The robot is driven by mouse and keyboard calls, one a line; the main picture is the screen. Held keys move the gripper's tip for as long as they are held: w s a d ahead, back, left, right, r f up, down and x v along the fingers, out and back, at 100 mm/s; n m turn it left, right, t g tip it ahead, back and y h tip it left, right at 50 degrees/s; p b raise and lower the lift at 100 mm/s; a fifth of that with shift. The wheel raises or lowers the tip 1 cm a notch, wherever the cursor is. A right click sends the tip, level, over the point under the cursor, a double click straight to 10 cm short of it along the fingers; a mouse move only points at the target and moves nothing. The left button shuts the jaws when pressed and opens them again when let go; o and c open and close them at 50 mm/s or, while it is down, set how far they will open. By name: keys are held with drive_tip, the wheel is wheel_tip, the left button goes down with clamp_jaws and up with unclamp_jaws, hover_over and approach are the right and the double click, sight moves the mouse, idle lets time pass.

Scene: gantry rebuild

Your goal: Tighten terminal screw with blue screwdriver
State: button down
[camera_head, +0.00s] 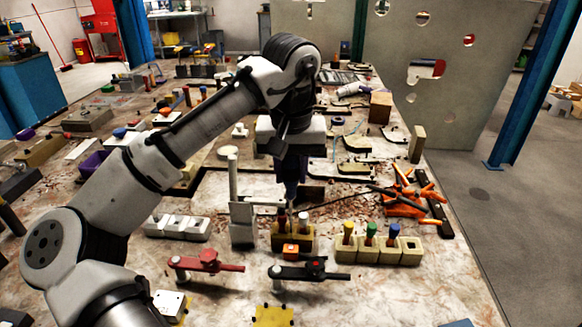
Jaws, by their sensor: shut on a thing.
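My gripper (290,172) points down over the middle of the bench. It is shut on a dark blue-violet tool (291,192), held upright, which looks like a screwdriver. I cannot tell whether the tip touches anything there, and no terminal screw can be made out. A tan rack (377,253) to the right holds upright handles: yellow (348,229), green (371,229) and blue (393,230). The rack's rightmost hole is empty.
A grey upright post (242,232) stands close left of the tan block. Red (208,262) and black (308,272) toggle clamps lie in front. Orange-handled pliers (405,204) lie right. A white block row (178,227) stands left. The front right bench is mostly clear.

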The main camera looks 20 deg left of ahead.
drive_tip(key=n, duration=0.3)
drive_tip(key=shift+p, duration=0.4)
drive_tip(key=shift+r+n+p, duration=0.2)
drive_tip(key=shift+n+p, duration=0.45)
drive_tip(key=shift+n, duration=0.55)
drive_tip(key=shift+f+n+y+p, duration=0.15)
drive_tip(key=shift+n+y+p, duration=0.2)
drive_tip(key=shift+n, duration=0.55)
drive_tip(key=shift+r+n+g+p, duration=0.2)
drive_tip(key=shift+n+g+p, duration=0.1)
drive_tip(key=shift+n+p, duration=0.5)
drive_tip(key=n+p, duration=0.3)
drive_tip(key=n, duration=0.1)
drive_tip(key=shift+s+n+g, duration=0.1)
drive_tip(key=shift+n+g, duration=0.2)
drive_tip(key=shift+n, duration=0.1)
drive_tip(key=shift+f+n, duration=0.3)
drive_tip(key=shift+n, duration=0.1)
drive_tip(key=shift+p, duration=0.3)
